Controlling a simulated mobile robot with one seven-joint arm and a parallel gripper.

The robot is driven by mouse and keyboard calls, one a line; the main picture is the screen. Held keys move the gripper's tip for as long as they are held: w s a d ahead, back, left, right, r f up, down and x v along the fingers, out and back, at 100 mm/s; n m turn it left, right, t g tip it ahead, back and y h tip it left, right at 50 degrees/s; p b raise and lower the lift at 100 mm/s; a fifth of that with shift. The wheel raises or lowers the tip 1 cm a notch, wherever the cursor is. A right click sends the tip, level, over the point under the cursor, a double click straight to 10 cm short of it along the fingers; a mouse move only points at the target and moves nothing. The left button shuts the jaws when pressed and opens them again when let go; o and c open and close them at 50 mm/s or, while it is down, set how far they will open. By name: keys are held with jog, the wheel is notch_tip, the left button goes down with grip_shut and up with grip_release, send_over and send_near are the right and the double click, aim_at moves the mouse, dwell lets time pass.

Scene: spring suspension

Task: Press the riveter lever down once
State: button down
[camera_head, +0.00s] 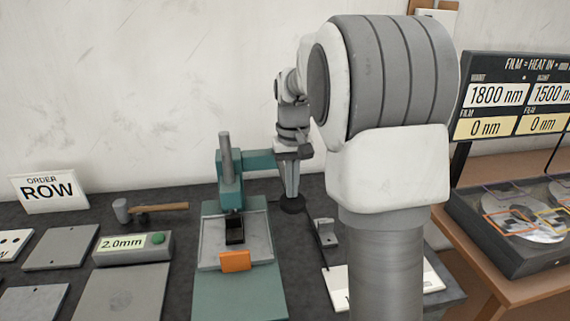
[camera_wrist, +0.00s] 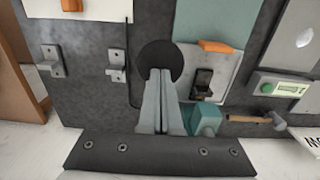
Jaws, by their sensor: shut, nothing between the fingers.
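The riveter (camera_head: 231,185) is a green press with an upright grey post, standing on a green base left of my arm. A green bar runs right from its head toward my gripper; I cannot tell clearly whether this is the lever. My gripper (camera_head: 291,194) is shut and empty, pointing down beside the press. Its fingertips are over a round black disc (camera_head: 292,204). In the wrist view, the shut fingers (camera_wrist: 160,72) overlap the black disc (camera_wrist: 158,52), and the riveter's green head (camera_wrist: 206,119) is right of them. Contact with the disc cannot be told.
A hammer (camera_head: 158,208), a box marked 2.0mm (camera_head: 132,246) and grey plates (camera_head: 60,247) lie left of the press. A metal bracket (camera_head: 326,232) and a thin black rod are right of the disc. A display with a disc tray (camera_head: 500,255) stands at far right.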

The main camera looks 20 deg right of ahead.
notch_tip(320, 180, up, 9)
jog(key=p, duration=0.7)
dwell(0.7)
jog(key=s+a+r+n+t, duration=0.1)
jog(key=s+a+r+t, duration=0.35)
jog(key=s, duration=0.75)
jog(key=s+a+n+t, duration=0.1)
jog(key=s+a, duration=0.4)
jog(key=s, duration=0.6)
jog(key=shift+s+f, duration=0.25)
jog(key=shift+f, duration=0.1)
